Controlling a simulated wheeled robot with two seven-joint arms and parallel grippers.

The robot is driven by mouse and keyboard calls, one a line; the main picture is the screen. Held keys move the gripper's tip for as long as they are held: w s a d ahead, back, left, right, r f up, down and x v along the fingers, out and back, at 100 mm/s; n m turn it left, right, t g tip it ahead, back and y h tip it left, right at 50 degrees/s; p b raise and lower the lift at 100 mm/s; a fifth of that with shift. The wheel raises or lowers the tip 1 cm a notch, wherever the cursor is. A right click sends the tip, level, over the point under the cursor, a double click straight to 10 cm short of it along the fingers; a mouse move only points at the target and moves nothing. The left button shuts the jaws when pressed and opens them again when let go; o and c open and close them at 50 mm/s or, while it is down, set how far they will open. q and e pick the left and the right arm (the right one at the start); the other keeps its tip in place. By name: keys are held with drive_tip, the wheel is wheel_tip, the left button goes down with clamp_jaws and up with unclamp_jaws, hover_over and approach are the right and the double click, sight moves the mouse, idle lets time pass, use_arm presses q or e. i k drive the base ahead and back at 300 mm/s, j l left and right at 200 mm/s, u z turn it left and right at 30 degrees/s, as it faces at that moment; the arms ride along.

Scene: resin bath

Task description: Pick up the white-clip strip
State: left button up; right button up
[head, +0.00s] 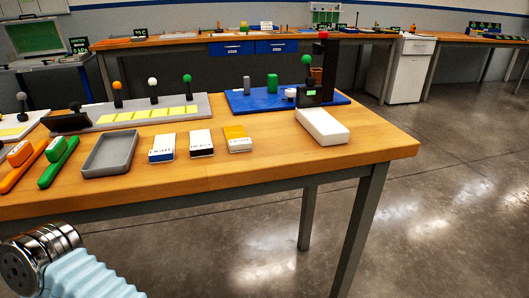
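No thing is plainly marked as the white-clip strip. Part of my arm, metal with a pale blue sleeve, shows at the lower left, in front of the table. No gripper fingers show in the head view.
Orange and green holders lie left. A white block (322,126) and blue board (245,102) are right. Bare wood shows at the right end.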

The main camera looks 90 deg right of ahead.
sight(237, 141)
drive_tip(key=j+z, duration=0.15)
drive_tip(key=z, duration=0.25)
drive_tip(key=j+z, duration=0.1)
drive_tip(key=z, duration=0.35)
drive_tip(key=j+z, duration=0.15)
drive_tip(key=z, duration=0.25)
drive_tip(key=l+z, duration=0.1)
drive_tip(key=z, duration=0.55)
